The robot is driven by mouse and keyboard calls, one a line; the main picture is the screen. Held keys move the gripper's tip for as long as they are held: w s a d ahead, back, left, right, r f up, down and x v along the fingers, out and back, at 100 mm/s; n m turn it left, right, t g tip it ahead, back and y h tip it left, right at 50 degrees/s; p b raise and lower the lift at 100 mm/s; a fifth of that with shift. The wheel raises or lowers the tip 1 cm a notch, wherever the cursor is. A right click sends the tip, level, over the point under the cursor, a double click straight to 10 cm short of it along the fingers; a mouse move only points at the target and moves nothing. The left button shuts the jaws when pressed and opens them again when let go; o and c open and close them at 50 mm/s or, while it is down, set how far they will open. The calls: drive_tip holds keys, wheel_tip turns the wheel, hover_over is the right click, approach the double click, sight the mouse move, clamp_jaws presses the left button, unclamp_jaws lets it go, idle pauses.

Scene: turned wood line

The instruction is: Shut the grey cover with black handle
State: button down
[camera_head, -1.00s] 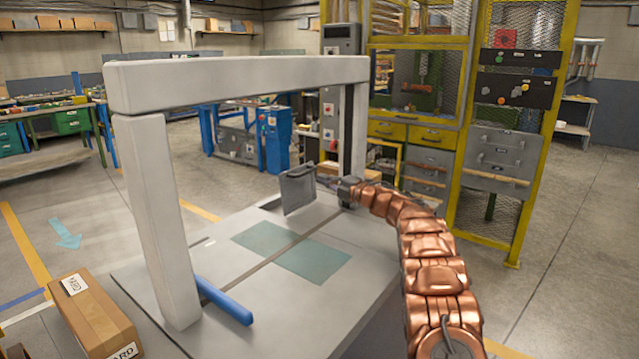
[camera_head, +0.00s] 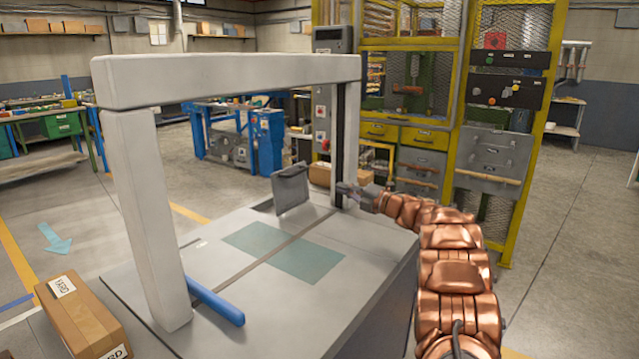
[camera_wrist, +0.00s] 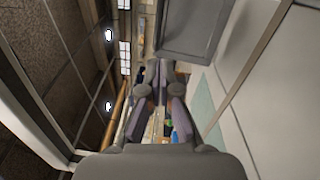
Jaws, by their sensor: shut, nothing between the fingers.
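The grey cover (camera_head: 291,190) stands raised, tilted up from the back of the grey table top, left of the right post. A dark strip, which may be its black handle, shows along its upper edge; details are too small to tell. In the wrist view the cover (camera_wrist: 193,28) fills the top, above and to the right of the fingertips. My gripper (camera_head: 343,188) is shut and empty, to the right of the cover by the right post, with a gap between them. The gripper's fingers (camera_wrist: 161,88) also show in the wrist view.
A grey gantry frame (camera_head: 230,80) spans the table top (camera_head: 330,235), its right post (camera_head: 347,140) close to my gripper. A blue handle (camera_head: 216,302) lies by the left post. A cardboard box (camera_head: 82,315) sits front left. A yellow caged cabinet (camera_head: 455,150) stands behind.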

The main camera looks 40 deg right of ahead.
drive_tip(key=n+b, duration=0.1)
drive_tip(key=n, duration=0.3)
drive_tip(key=n+b, duration=0.1)
drive_tip(key=n, duration=1.1)
approach(301, 172)
drive_tip(key=x, duration=0.5)
drive_tip(key=shift+p+x, duration=0.45)
drive_tip(key=shift+x, duration=0.6)
drive_tip(key=shift+w+f, duration=0.2)
drive_tip(key=shift+f, duration=0.05)
